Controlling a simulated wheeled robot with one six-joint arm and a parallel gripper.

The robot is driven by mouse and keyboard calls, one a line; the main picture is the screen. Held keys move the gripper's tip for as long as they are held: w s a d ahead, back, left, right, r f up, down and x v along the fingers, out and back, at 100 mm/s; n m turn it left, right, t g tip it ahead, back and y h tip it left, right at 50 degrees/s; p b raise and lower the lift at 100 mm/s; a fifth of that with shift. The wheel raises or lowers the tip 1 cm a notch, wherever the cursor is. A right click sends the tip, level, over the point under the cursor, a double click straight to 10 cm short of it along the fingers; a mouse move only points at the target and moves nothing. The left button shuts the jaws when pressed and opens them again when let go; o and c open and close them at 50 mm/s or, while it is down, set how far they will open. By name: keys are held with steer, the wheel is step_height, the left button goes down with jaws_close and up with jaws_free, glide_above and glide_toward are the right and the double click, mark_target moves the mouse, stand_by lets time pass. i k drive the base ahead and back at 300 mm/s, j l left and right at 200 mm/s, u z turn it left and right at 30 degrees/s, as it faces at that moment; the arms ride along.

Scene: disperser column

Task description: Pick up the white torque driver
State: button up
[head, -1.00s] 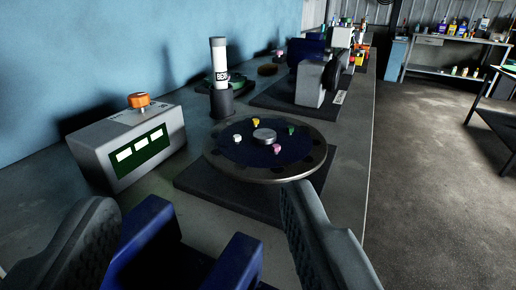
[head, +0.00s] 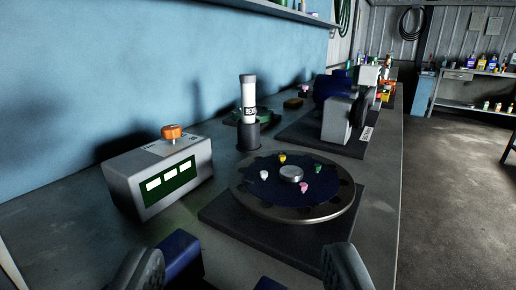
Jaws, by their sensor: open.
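A small white piece (head: 265,175), perhaps the top of the white torque driver, stands at the left of the round dark turntable (head: 292,213). Yellow (head: 282,158), green (head: 318,169) and pink (head: 304,187) pieces stand around the silver hub (head: 291,174). A white cylinder with a black label (head: 249,95) stands upright in a dark holder (head: 247,134) behind the turntable; I cannot tell whether it is the driver. My gripper (head: 243,268) is open and empty, its fingers wide apart at the bottom edge, apart from the turntable in the picture.
A grey box with a green display (head: 168,181) and an orange knob (head: 172,132) stands left on the bench. A blue and grey machine (head: 340,108) stands behind. The blue wall (head: 150,70) closes the left side; open floor (head: 450,200) lies right.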

mark_target(247, 82)
steer(key=l+u, duration=0.15)
steer(key=l, duration=0.9)
steer(key=i+l+u, duration=0.25)
steer(key=i+l, duration=0.3)
steer(key=l, duration=0.15)
